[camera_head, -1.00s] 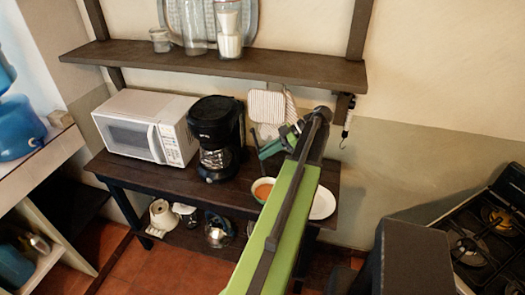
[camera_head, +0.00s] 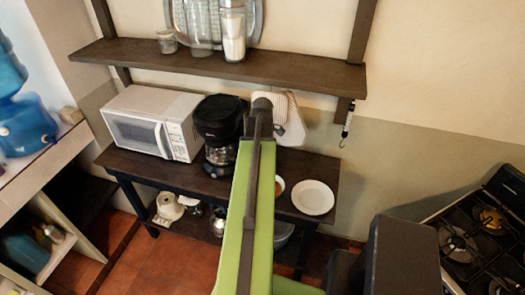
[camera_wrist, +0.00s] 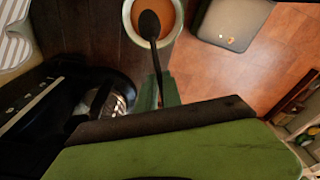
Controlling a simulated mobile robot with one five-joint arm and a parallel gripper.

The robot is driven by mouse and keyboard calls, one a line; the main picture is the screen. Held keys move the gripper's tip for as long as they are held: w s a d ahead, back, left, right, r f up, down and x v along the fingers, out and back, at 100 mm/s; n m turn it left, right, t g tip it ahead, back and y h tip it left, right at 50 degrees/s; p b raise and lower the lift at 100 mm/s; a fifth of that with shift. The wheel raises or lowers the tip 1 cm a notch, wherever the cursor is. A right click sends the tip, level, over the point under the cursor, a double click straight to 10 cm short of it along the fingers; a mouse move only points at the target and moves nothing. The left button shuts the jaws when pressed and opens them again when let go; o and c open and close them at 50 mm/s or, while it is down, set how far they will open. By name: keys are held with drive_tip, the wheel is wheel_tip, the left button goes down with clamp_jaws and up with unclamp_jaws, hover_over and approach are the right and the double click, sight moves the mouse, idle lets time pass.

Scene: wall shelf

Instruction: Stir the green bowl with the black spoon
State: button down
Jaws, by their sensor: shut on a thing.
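The bowl (camera_wrist: 129,26) shows a pale rim and orange-brown contents at the top of the wrist view. In the head view the bowl (camera_head: 280,186) is mostly hidden behind my arm, on the dark table. The black spoon (camera_wrist: 149,26) has its head over the bowl's contents in the wrist view; I cannot tell whether it touches them. Its handle runs down to my gripper (camera_wrist: 162,98), which is shut on it. Only a green part of the gripper shows there. In the head view my arm hides the gripper and the spoon.
A white plate (camera_head: 313,198) lies on the table right of the bowl. A black coffee maker (camera_head: 219,125) and a white microwave (camera_head: 154,122) stand to the left. A wall shelf (camera_head: 220,67) is above. A striped cloth (camera_head: 291,121) hangs behind. A stove (camera_head: 480,235) is at right.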

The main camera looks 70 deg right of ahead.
drive_tip(key=w+a+f+g+h+b, duration=0.1)
drive_tip(key=g, duration=0.1)
drive_tip(key=w+a+f+g+h+b, duration=0.1)
drive_tip(key=shift+w+f+g+b, duration=0.1)
drive_tip(key=shift+w+g+b, duration=0.2)
drive_tip(key=shift+w+g, duration=0.1)
drive_tip(key=shift+w+a+n+g+h+b, duration=0.25)
drive_tip(key=shift+g+h+b, duration=0.2)
drive_tip(key=shift+g+h, duration=0.25)
